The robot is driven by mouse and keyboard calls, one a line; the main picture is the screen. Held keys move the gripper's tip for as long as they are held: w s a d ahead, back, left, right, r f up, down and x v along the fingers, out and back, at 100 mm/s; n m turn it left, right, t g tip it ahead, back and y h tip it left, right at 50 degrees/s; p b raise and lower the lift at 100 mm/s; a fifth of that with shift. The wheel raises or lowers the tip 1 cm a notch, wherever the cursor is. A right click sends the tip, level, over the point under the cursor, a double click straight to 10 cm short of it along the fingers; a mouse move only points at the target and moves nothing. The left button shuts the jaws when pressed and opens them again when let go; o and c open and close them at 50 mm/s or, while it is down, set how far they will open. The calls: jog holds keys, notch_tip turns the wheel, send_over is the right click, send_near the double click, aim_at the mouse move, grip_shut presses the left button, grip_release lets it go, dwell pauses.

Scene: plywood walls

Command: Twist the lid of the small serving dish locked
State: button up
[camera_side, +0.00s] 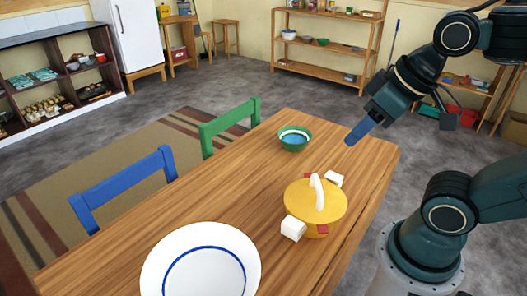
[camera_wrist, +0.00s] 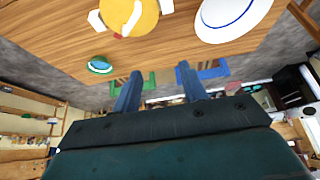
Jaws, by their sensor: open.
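The small serving dish has a round yellow lid (camera_side: 304,203) with a white arched handle (camera_side: 317,190). White blocks (camera_side: 293,228) and small red tabs (camera_side: 322,229) show around its edge. The dish body is mostly hidden under the lid, and I cannot tell if the lid is locked. In the wrist view the yellow lid (camera_wrist: 145,17) is at the top edge, partly cut off. My gripper (camera_side: 359,132), with blue fingers, is above the table's far right edge, up and to the right of the dish, not touching it. In the wrist view its fingers are apart and empty (camera_wrist: 160,82).
A white plate with a blue ring (camera_side: 165,268) lies at the table's near end. A green bowl (camera_side: 294,146) stands behind the dish. A blue chair (camera_side: 125,187) and a green chair (camera_side: 230,123) are along the left side. Bare wood (camera_side: 225,190) lies left of the dish.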

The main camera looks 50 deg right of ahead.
jog(key=shift+w, duration=0.1)
dwell(0.6)
jog(key=m+g+y, duration=0.1)
jog(key=m+g, duration=0.6)
jog(key=m, duration=0.3)
send_over(318, 183)
jog(key=w+d, duration=0.1)
jog(key=d, duration=0.1)
notch_tip(318, 183, down, 12)
jog(key=shift+w+a+f, duration=0.1)
jog(key=shift+a, duration=0.1)
jog(key=shift+s+a+f, duration=0.2)
jog(key=shift+a+f, duration=0.05)
jog(key=shift+f, duration=2.05)
jog(key=shift+s+a+f, duration=0.25)
jog(key=shift+a+f, duration=0.05)
jog(key=shift+f, duration=1.95)
jog(key=shift+s+a+f, duration=0.2)
jog(key=shift+a+f, duration=0.05)
jog(key=shift+f, duration=2.05)
jog(key=shift+c, duration=0.5)
